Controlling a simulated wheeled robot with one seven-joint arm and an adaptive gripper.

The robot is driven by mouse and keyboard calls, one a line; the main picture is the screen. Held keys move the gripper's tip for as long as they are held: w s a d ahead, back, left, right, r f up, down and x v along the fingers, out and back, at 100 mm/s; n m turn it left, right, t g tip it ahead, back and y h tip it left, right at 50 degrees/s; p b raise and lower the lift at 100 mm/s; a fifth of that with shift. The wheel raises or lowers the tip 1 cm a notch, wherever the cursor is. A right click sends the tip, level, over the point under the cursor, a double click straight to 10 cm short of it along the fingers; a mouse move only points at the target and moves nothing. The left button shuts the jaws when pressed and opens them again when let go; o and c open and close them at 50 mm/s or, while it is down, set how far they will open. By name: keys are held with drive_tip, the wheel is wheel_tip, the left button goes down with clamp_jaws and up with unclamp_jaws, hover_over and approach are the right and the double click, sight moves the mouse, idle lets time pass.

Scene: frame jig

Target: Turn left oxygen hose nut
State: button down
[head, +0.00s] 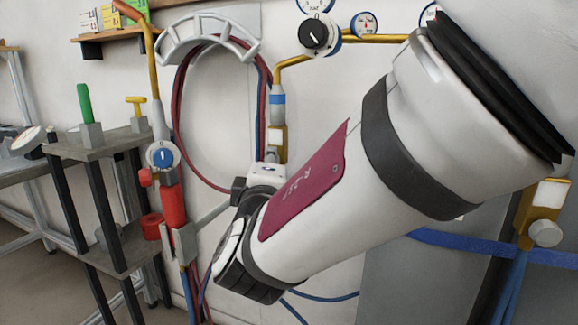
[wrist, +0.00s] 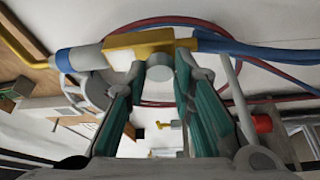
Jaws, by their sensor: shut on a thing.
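The left oxygen fitting is a brass-yellow block (wrist: 125,47) with a blue band (wrist: 76,60) on its pipe and a blue hose (wrist: 245,50) running off to the right in the wrist view. A short grey round piece, which I take for the hose nut (wrist: 160,67), sticks out of the block. My gripper (wrist: 159,74) has its two green-padded fingers on either side of it and is shut on it. In the head view the brass block (head: 281,145) shows below the blue band (head: 278,99); my arm hides the fingertips and the nut.
A red and blue torch-like fitting (head: 172,200) stands left of my wrist, beside a grey stand (head: 95,145). Coiled hoses hang on a grey hook (head: 207,32). Gauges and a black knob (head: 315,35) sit above. A second brass fitting (head: 540,205) is at the right.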

drive_tip(key=shift+d+f, duration=0.1)
drive_tip(key=c, duration=1.4)
unclamp_jaws()
drive_tip(key=shift+o, duration=0.2)
drive_tip(key=shift+s, duration=0.1)
drive_tip(key=s, duration=0.7)
drive_tip(key=shift+s+f, duration=0.15)
drive_tip(key=shift+f, duration=0.05)
drive_tip(key=shift+d, duration=0.1)
